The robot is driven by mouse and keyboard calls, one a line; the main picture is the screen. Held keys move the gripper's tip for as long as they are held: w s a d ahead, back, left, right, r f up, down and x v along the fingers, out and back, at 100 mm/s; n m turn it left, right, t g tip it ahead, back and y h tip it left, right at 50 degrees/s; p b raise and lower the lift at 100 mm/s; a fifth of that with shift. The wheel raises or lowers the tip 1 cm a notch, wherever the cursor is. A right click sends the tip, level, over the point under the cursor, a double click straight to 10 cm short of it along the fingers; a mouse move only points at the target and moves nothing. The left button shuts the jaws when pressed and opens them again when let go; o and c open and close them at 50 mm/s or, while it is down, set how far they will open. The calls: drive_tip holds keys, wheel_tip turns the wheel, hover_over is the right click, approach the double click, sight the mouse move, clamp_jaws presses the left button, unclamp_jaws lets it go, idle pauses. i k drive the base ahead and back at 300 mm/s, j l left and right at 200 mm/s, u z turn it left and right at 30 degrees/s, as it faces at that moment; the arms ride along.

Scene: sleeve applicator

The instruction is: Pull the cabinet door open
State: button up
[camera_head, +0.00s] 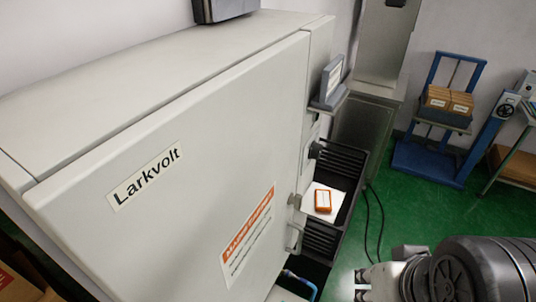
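The cabinet door (150,235) is a large light-grey panel with a "Larkvolt" label and an orange-and-white notice. It looks closed, with a thin dark seam along its top edge. A grey metal handle (295,238) stands out near the door's right edge, low in the view. My gripper (360,284) is at the bottom, right of the handle and apart from it. Its pale fingertips look spread with nothing between them, though it is small and partly cut off by the bottom edge.
A black ribbed tray (345,163) beside the cabinet holds an orange-and-white device (323,201) on a white sheet. A grey panel (332,78) juts from the cabinet's side. A dark cable (374,225) lies on the green floor. A blue cart (428,160) with boxes stands at the back right.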

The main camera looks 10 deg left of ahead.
sight(188, 202)
drive_tip(key=k+j+u, duration=0.1)
drive_tip(key=u, duration=0.3)
drive_tip(key=j+u, duration=0.15)
drive_tip(key=u, duration=0.2)
drive_tip(key=k+l, duration=0.1)
drive_tip(key=j, duration=0.15)
